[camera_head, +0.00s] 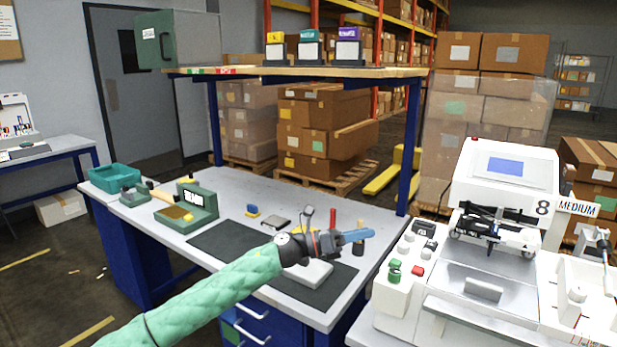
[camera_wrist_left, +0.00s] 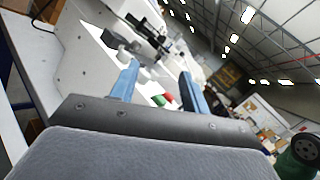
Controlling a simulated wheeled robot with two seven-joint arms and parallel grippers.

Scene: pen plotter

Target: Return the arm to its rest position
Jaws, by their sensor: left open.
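My left arm comes in from the lower left in a green padded sleeve. Its gripper (camera_head: 357,235) is over the right part of the workbench, above the dark mat, with its blue fingers pointing right toward the white plotter machine (camera_head: 507,180). In the left wrist view the two blue fingers (camera_wrist_left: 158,88) stand apart with nothing between them. The plotter machine also shows there beyond the fingers (camera_wrist_left: 85,70), tilted in the picture. My right gripper is in neither view.
The workbench (camera_head: 265,190) holds a dark mat (camera_head: 225,240), a green holder (camera_head: 190,208), a teal bin (camera_head: 115,177) and small items. A raised shelf (camera_head: 300,73) spans its back. The machine's green knob (camera_head: 394,270) and red button (camera_head: 417,271) face the gripper. Stacked cartons stand behind.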

